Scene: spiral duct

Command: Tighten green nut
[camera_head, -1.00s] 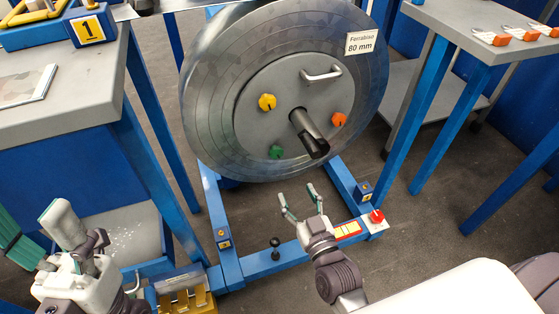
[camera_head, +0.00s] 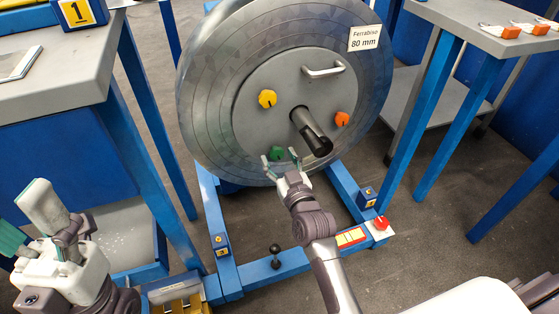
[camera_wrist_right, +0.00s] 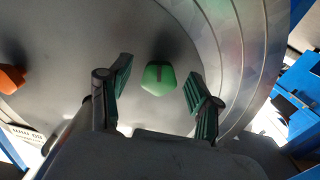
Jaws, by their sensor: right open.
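The green nut (camera_head: 276,153) sits low on the grey round plate (camera_head: 258,127) of the large spiral duct reel. In the right wrist view the green nut (camera_wrist_right: 158,78) shows between and beyond the two fingers. My right gripper (camera_head: 280,159) is open just in front of the nut, its fingers to either side of it in the wrist view, with no contact visible. My left gripper (camera_head: 26,225) is at the lower left, away from the reel; its fingers look spread apart.
A yellow nut (camera_head: 267,98) and an orange nut (camera_head: 342,118) are on the same plate. A dark shaft (camera_head: 311,132) sticks out near the right gripper. A blue stand (camera_head: 290,258) with a red button (camera_head: 381,223) lies below. Tables flank both sides.

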